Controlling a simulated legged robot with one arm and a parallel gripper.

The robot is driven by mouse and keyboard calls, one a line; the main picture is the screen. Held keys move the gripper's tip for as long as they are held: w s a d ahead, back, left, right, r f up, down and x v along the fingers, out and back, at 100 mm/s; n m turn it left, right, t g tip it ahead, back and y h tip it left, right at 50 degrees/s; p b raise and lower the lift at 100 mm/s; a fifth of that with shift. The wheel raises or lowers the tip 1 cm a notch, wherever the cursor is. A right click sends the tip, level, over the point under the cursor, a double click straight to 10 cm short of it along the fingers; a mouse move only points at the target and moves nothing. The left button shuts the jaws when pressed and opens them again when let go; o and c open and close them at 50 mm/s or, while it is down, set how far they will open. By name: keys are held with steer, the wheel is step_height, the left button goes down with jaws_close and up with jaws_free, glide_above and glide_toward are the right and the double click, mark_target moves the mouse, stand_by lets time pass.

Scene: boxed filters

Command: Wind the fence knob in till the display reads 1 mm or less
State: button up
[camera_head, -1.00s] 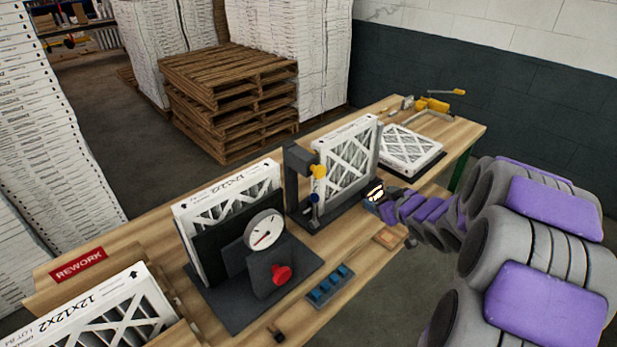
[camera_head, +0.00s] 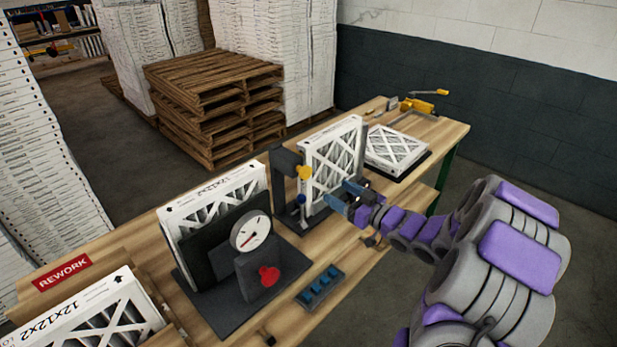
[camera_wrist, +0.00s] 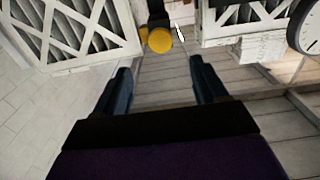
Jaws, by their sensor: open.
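A yellow knob (camera_head: 304,172) sits on a dark upright stand (camera_head: 287,180) beside a white boxed filter; it also shows in the wrist view (camera_wrist: 159,40). A small blue part (camera_head: 300,199) is below it. A red knob (camera_head: 268,276) is on the dark fixture with a round dial (camera_head: 250,233); I cannot tell which knob is the fence knob. The dial has a red needle, its value too small to read. I make out no digital display reading. My gripper (camera_head: 338,194) is open and empty, in front of the filter, apart from the yellow knob, which lies beyond its fingertips (camera_wrist: 160,68).
White boxed filters stand in the dial fixture (camera_head: 215,203) and behind the stand (camera_head: 333,160); another lies flat (camera_head: 396,148) farther back. A blue-slotted tray (camera_head: 320,287) is near the front edge. A REWORK bin (camera_head: 64,272) is at left. Wooden pallets (camera_head: 214,105) stand behind the bench.

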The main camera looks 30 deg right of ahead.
mark_target(308, 175)
steer(key=b+x, duration=0.1)
steer(key=x, duration=1.1)
steer(key=shift+w+f+b, duration=0.1)
steer(key=shift+w+b, duration=0.05)
steer(key=shift+b, duration=0.15)
steer(key=c, duration=1.1)
